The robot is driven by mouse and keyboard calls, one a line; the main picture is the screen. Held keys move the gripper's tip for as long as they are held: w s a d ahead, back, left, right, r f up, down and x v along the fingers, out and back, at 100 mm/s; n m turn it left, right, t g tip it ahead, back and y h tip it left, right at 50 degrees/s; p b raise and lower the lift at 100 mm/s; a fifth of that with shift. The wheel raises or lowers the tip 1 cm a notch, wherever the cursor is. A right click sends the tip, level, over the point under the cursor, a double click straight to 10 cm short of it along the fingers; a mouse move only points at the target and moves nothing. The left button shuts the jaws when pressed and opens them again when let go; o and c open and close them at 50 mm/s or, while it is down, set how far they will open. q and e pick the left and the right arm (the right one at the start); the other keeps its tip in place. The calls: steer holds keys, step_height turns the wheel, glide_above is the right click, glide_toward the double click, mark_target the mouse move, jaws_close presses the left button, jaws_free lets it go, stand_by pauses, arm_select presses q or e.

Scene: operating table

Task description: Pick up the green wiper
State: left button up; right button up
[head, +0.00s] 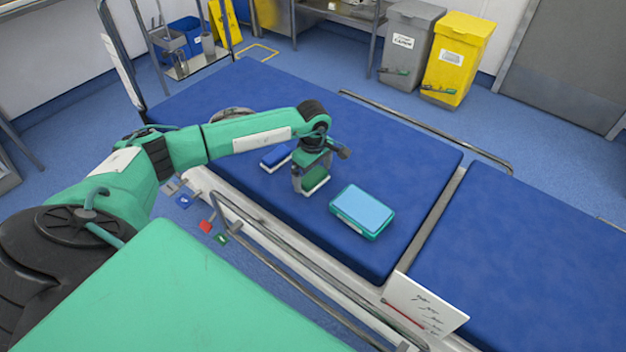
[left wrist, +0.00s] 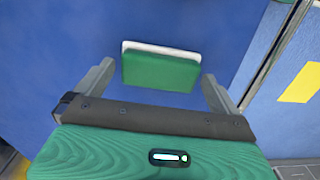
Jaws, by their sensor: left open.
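The green wiper (head: 315,181) lies on the blue operating table (head: 365,140), just under my left gripper (head: 309,190). In the left wrist view the green wiper (left wrist: 161,70) shows as a green block with a white edge along its far side. My left gripper (left wrist: 160,90) is open, with one finger on each side of the wiper and a gap to each. How far the fingertips are above the table is hard to tell. My right gripper is not in view.
A blue wiper (head: 276,158) lies left of the green one. A teal box with a light blue top (head: 363,209) stands to the right. A metal rail (head: 290,262) runs along the near table edge. The table's far part is clear.

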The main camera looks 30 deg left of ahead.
mark_target(313, 176)
arm_select(q)
steer(key=c, duration=0.9)
steer(key=shift+r, duration=0.1)
steer(key=shift+r+p, duration=0.45)
steer(key=shift+r, duration=9.5)
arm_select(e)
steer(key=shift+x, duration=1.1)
